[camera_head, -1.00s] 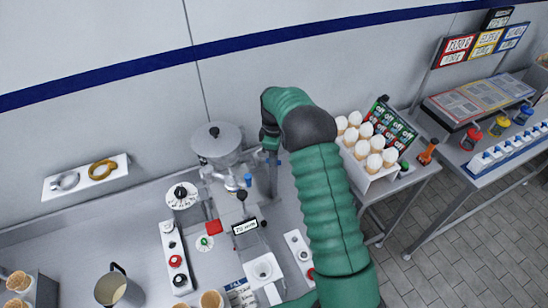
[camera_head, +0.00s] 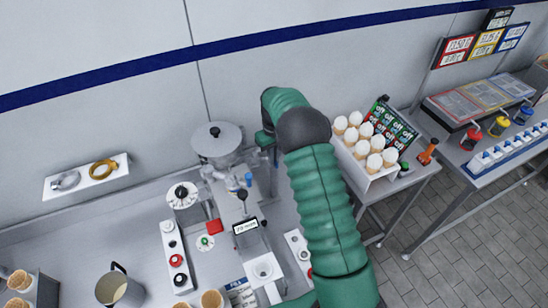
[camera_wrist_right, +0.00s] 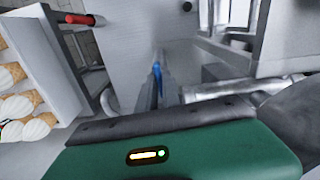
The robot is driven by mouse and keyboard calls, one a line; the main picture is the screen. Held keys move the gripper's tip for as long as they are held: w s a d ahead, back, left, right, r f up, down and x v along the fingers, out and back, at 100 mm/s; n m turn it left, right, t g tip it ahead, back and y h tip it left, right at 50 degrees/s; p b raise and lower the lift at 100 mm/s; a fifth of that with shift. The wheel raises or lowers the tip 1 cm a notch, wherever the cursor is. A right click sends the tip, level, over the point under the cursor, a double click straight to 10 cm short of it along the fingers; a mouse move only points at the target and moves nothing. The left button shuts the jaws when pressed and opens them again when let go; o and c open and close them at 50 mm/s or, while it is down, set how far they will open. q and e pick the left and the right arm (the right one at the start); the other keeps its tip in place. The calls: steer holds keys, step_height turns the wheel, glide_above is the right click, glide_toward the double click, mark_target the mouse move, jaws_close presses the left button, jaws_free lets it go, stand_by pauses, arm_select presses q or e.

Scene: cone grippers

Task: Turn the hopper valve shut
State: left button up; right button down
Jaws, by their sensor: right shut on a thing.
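The silver hopper (camera_head: 214,139), with a round lid and black knob, stands against the back wall in the head view. Pipework and a small blue part (camera_head: 248,179) show below it. My right arm reaches over the counter to the hopper's right side. In the right wrist view, my right gripper (camera_wrist_right: 163,88) is shut on a thin blue handle (camera_wrist_right: 157,69), which looks like the hopper valve's handle. Only a narrow blue strip of it shows between the fingers. The valve's exact angle is hard to tell. My left gripper is not in view.
A box of white-topped cones (camera_head: 368,150) stands right of my right arm; cones also show at left in the wrist view (camera_wrist_right: 22,105). A labelled dispenser (camera_head: 246,227) stands in front of the hopper. A pitcher (camera_head: 118,288) is at front left.

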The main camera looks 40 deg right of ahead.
steer(key=shift+w+d+r+m, duration=0.1)
steer(key=shift+w+r+m, duration=0.15)
steer(key=shift+m, duration=0.35)
steer(key=c, duration=1.5)
jaws_free()
steer(key=shift+f, duration=0.15)
steer(key=shift+c, duration=0.2)
steer(key=shift+f, duration=0.1)
steer(key=shift+r, duration=0.5)
step_height(320, 180, up, 16)
steer(key=shift+w+d+f+b, duration=0.1)
steer(key=shift+f+b, duration=0.05)
steer(key=shift+b, duration=1.1)
steer(key=shift+f, duration=0.1)
